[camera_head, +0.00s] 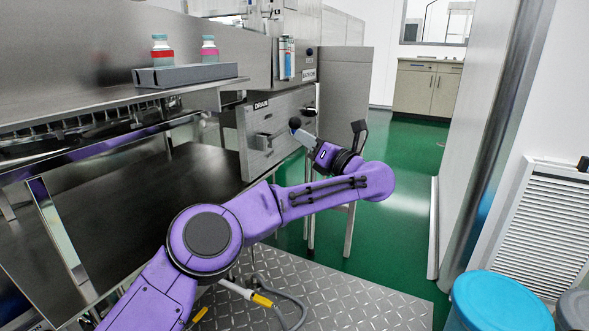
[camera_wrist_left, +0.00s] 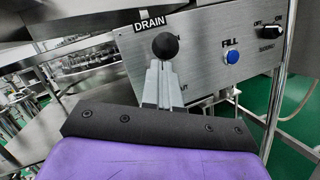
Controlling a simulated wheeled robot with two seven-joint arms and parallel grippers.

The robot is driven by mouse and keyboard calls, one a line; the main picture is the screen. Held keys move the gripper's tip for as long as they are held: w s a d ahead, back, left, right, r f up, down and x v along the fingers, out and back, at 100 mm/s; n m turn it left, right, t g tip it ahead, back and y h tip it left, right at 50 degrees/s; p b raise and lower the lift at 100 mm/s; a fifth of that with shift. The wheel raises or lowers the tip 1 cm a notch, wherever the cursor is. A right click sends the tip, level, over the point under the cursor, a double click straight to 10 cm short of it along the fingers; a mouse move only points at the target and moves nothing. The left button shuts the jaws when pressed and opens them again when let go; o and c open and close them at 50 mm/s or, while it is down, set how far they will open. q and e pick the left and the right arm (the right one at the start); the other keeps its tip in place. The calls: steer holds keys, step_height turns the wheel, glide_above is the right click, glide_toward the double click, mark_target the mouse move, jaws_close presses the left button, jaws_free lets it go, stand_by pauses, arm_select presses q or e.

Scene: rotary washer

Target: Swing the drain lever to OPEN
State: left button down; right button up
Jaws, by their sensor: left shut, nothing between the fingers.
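The drain lever's round black knob (camera_wrist_left: 166,46) shows in the wrist view just below the DRAIN label (camera_wrist_left: 150,22) on a steel panel. The same knob (camera_head: 295,124) shows in the head view in front of the panel's right part. My left gripper (camera_wrist_left: 164,66) is shut and empty, its grey fingertips right at the knob. Whether they touch it I cannot tell. In the head view my left gripper (camera_head: 300,132) reaches the panel from the right. The fingers hide most of the lever's shaft and the OPEN and SHUT markings. My right gripper is not in view.
A blue FILL button (camera_wrist_left: 232,57) and a black ON/OFF knob (camera_wrist_left: 268,33) sit right of the lever. Two bottles (camera_head: 162,52) stand on the shelf at upper left. A blue drum lid (camera_head: 500,302) is at lower right. Green floor is clear behind the arm.

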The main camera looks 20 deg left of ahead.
arm_select(q)
steer(key=f+v, duration=0.1)
steer(key=v, duration=1.1)
steer(key=shift+s+p, duration=0.35)
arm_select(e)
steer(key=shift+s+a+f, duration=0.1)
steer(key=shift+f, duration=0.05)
